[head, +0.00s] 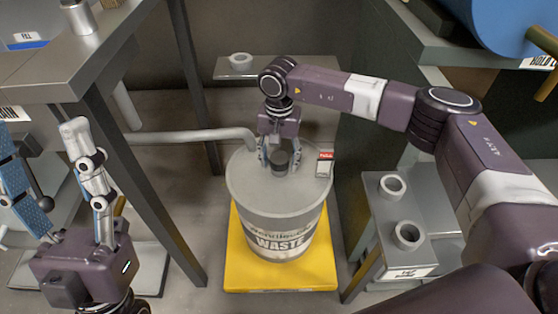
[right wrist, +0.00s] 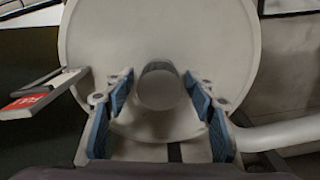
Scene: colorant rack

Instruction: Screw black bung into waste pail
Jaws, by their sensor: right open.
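The waste pail (head: 285,240) is grey with a "WASTE" label and stands upright on a yellow base. The black bung (head: 280,161) is a short dark cylinder upright at the pail's top; whether it is threaded in cannot be told. My right gripper (head: 279,165) points down over the pail with its fingers on either side of the bung. In the right wrist view, the bung (right wrist: 160,88) stands between the open fingers, with a gap on each side. My left gripper (head: 58,185) is at the lower left, fingers up, open and empty, away from the pail.
A red-and-white tag (head: 324,164) stands at the pail's right rim. A grey pipe (head: 190,134) reaches the pail's left side. A table (head: 75,70) stands at left. A stand with ring holders (head: 393,186) is at right; another ring (head: 240,60) sits behind.

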